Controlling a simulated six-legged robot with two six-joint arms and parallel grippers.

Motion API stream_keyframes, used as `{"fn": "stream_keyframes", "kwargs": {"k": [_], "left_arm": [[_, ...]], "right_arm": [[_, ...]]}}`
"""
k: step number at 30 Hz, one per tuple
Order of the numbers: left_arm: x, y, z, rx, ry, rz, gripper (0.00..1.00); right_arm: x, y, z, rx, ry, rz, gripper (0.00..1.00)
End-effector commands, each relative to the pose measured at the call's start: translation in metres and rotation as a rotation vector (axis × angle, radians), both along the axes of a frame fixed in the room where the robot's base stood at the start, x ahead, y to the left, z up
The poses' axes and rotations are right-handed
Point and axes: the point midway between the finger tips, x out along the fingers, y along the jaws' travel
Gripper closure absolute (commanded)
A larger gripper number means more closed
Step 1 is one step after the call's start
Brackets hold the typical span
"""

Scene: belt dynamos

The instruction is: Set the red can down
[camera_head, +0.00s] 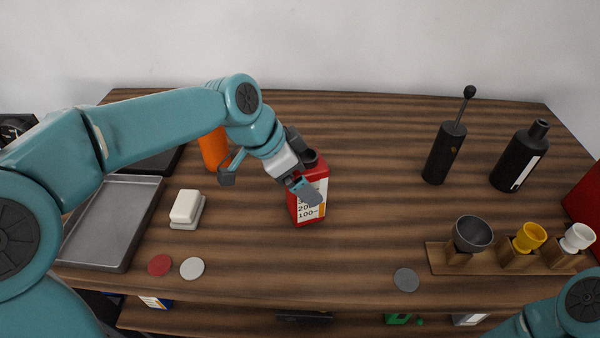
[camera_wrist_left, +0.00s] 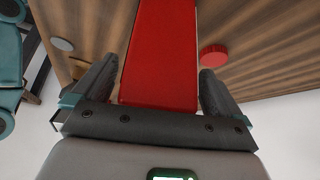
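The red can (camera_head: 310,211) is upright near the middle of the wooden table, with a pale label printed with numbers and a dark cap. My left gripper (camera_head: 302,166) reaches it from the upper left, with one grey finger across its front. My right gripper is out of view; only part of my right arm shows at the bottom right.
The wooden table (camera_head: 365,200) is clear right of the can. A red disc (camera_head: 160,265), a white disc (camera_head: 192,268) and a grey disc (camera_head: 406,279) lie near the front. A grey tray (camera_head: 110,225), white block (camera_head: 186,207), orange object (camera_head: 213,150), black bottle (camera_head: 520,158) and cup rack (camera_head: 438,259) stand around.

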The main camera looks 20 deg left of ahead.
Motion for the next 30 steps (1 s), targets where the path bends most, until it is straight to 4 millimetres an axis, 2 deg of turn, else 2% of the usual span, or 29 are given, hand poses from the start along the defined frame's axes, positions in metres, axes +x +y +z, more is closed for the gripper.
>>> {"fn": "stream_keyframes", "kwargs": {"k": [6,10,21,25,30], "left_arm": [[0.000,0.000,0.002,0.000,0.000,0.000,0.00],[-0.002,0.003,0.012,-0.001,-0.004,0.001,0.00],[-0.027,0.036,0.084,-0.001,-0.005,0.002,0.00],[-0.033,0.043,0.099,0.000,-0.003,0.001,0.00],[-0.037,0.047,0.108,0.000,-0.001,0.000,0.00]], "right_arm": [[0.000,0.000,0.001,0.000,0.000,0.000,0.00],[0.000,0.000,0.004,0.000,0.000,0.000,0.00],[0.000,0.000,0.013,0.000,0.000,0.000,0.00],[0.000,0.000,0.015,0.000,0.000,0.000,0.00],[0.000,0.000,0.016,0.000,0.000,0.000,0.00]]}}
